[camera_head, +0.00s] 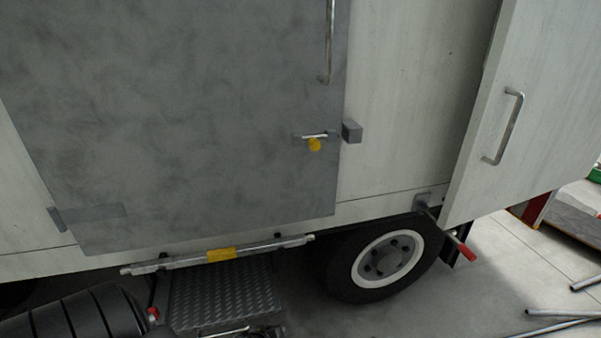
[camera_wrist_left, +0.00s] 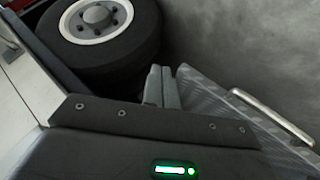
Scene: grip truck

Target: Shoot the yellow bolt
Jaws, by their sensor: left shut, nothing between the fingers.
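The yellow bolt (camera_head: 315,145) sits near the right edge of the large grey door (camera_head: 180,110) in the head view. It is a short metal rod with a yellow knob hanging below it. A grey block (camera_head: 351,132) is fixed on the white wall just right of the rod's end; a small gap seems to lie between them. My left arm shows at the lower left of the head view, well below the bolt. My left gripper (camera_wrist_left: 163,88) shows in the left wrist view, shut and empty, near the wheel and step. My right gripper is not in view.
A metal bar with a yellow band (camera_head: 222,254) runs below the door, above a tread-plate step (camera_head: 225,295). A wheel (camera_head: 387,260) is right of it. A white door (camera_head: 535,110) stands open at right. A red-tipped lever (camera_head: 466,251) sticks out. Metal pipes (camera_head: 560,315) lie on the floor.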

